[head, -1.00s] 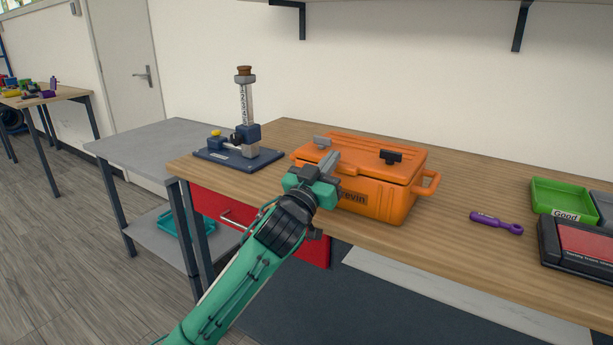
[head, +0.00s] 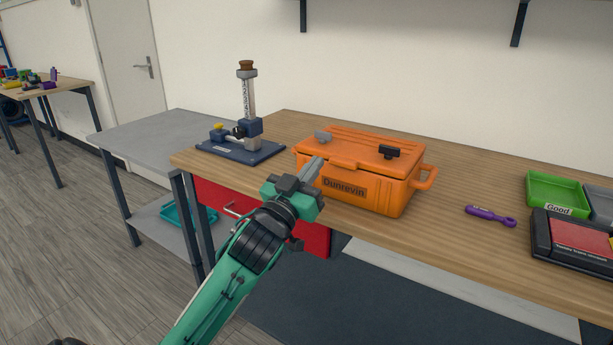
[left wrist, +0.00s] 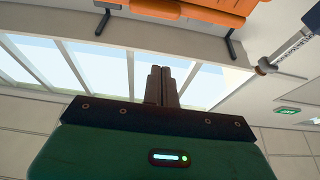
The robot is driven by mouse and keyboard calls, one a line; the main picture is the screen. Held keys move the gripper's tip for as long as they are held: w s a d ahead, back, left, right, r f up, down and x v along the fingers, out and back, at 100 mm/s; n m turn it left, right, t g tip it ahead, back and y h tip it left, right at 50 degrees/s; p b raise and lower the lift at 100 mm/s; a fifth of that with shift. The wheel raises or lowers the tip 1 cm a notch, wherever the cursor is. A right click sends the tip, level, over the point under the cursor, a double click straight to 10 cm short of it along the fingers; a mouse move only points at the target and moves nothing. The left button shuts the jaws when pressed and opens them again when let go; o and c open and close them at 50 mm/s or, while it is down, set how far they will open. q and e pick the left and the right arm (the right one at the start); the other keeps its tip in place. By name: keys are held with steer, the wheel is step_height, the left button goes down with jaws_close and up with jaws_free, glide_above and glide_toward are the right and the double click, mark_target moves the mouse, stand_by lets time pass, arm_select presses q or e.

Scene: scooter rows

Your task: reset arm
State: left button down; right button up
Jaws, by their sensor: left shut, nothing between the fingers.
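My left gripper (head: 312,171) is shut and empty in the head view. Its fingertips are in front of the left part of the orange toolbox (head: 372,199), which is labelled "Dunrevin" and has its lid closed. I cannot tell from the head view whether the fingers touch the box. In the left wrist view the shut fingers (left wrist: 161,84) point up the picture, and part of the orange box (left wrist: 195,10) shows at the top edge. My right gripper is not in view.
A blue stand with a clear column (head: 248,105) is left of the box on the wooden bench (head: 460,243). To the right lie a purple tool (head: 490,216), a green tray (head: 556,190) and a dark case with a red panel (head: 578,238). A grey table (head: 150,138) stands left.

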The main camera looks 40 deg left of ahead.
arm_select(q)
steer(key=shift+v, duration=1.15)
steer(key=shift+f, duration=0.1)
